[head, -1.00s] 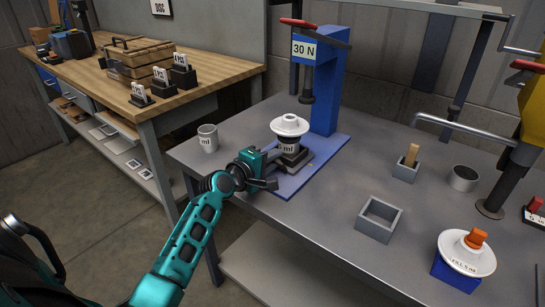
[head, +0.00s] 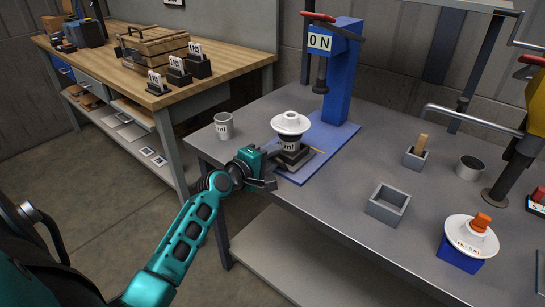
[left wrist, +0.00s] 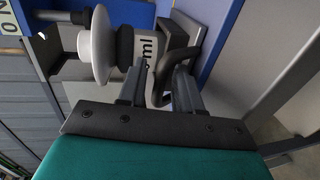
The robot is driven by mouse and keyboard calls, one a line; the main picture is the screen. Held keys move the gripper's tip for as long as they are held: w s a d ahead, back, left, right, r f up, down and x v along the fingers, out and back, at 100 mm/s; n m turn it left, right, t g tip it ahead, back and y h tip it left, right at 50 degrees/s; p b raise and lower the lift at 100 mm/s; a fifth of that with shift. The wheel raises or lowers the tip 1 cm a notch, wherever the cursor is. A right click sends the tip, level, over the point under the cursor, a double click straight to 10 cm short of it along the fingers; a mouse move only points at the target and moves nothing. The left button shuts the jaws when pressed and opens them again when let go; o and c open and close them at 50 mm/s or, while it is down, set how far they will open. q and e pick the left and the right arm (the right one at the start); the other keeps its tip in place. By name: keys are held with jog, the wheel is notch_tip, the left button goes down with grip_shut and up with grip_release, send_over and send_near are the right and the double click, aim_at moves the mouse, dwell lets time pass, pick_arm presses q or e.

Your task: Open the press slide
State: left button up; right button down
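The press (head: 342,85) is a blue column with a red-tipped lever on a blue base plate (head: 335,136). Its dark slide (head: 294,160) sits at the near-left part of the plate, off to the near side of the ram (head: 320,76). A white-topped insulator stack (head: 291,124) stands upright on the slide. My left gripper (head: 268,170) is at the slide's near end. In the left wrist view, its fingers (left wrist: 160,90) are on both sides of the dark curved handle (left wrist: 178,60) and appear closed on it. My right gripper is not in view.
A grey cup (head: 224,126) stands left of the press. To the right are an open grey box (head: 388,204), a small holder with a wooden peg (head: 415,159), a dark cup (head: 469,168) and a white disc on a blue block (head: 462,256). A wooden workbench (head: 215,80) stands behind left.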

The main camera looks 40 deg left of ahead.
pick_arm(q)
jog(key=p+v, duration=0.1)
jog(key=v, duration=1.2)
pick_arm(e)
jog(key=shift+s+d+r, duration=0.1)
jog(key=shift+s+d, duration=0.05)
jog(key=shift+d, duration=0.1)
pick_arm(q)
jog(key=shift+r, duration=0.1)
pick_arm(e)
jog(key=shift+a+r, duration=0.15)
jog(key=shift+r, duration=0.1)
pick_arm(q)
jog(key=s+d+f+m+g+p, duration=0.1)
jog(key=s+d+f+m+g, duration=0.1)
jog(key=s+d+f+m, duration=0.3)
jog(key=s+d+f+m+g+p, duration=0.1)
jog(key=s+d+f+m+g, duration=0.2)
jog(key=s+d+f+m, duration=0.3)
jog(key=d+f+m, duration=0.4)
jog(key=d+m, duration=0.4)
jog(key=shift+m+h+p, duration=0.3)
jog(key=shift+h, duration=0.1)
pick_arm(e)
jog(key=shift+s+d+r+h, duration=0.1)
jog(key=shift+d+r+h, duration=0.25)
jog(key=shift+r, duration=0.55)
